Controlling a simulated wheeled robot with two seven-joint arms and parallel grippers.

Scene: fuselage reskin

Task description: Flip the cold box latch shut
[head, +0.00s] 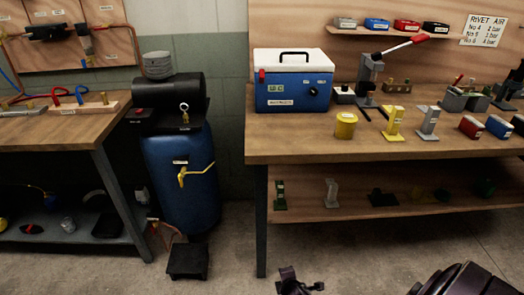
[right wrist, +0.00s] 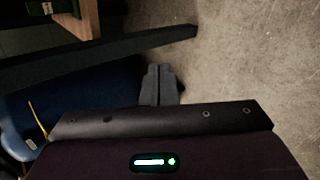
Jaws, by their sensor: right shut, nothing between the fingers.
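The cold box (head: 291,98) stands on the wooden bench, blue with a white lid (head: 290,62) and a black handle. The lid is down. A small red latch (head: 262,76) sits at the front left edge of the lid; its exact position is too small to tell. My right gripper (head: 290,278) is low at the bottom of the head view, in front of the bench and well below the box. In the right wrist view its dark fingers (right wrist: 160,80) are together and empty above the floor. My left gripper is not in view.
The bench (head: 300,150) holds a yellow tin (head: 346,126), a yellow stand (head: 393,122) and a lever press (head: 369,80) right of the box. A blue drum (head: 183,185) stands left of the bench. The floor in front is clear.

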